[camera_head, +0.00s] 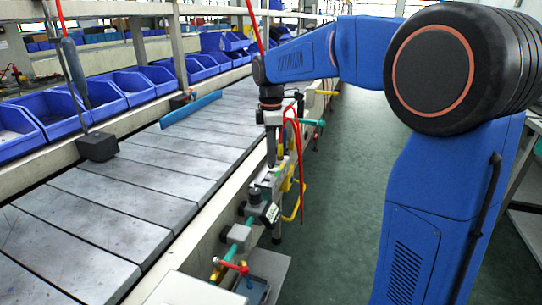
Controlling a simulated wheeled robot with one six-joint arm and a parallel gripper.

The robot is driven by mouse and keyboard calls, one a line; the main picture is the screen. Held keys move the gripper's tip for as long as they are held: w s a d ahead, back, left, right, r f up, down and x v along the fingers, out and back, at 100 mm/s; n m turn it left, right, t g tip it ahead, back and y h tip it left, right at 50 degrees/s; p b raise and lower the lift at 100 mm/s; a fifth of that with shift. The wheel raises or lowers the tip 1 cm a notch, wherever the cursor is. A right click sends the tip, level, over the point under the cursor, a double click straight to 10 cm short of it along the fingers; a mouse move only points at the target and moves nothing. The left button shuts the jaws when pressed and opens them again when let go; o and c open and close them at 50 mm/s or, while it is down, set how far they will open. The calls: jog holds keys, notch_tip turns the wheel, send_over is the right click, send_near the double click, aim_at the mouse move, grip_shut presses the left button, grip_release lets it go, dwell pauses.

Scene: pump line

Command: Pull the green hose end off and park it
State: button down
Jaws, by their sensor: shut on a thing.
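My gripper (272,163) points down at the right edge of the bench, above a grey and white fitting (266,184) on the pump line. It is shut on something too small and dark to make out. A green hose or pipe piece (240,236) lies nearer to me, between a black-and-grey block and a valve with a red lever (233,266). Another green piece (312,122) sticks out to the right, beyond my gripper. I cannot tell which green piece is the hose end, or whether my gripper touches it.
A slatted grey bench (140,190) runs along the left, with blue bins (45,112) behind it. A black block (97,147) and a blue strip (190,109) are on it. Red cable and yellow handles (291,205) are close to my gripper. The green floor (345,200) is clear.

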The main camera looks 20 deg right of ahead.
jog(key=shift+r, duration=0.15)
jog(key=s+a+r, duration=0.3)
jog(key=s+r, duration=0.1)
jog(key=shift+f, duration=2.8)
jog(key=shift+f, duration=0.7)
dwell(0.5)
jog(key=c, duration=1.6)
grip_release()
jog(key=shift+o, duration=0.3)
notch_tip(320, 180, up, 7)
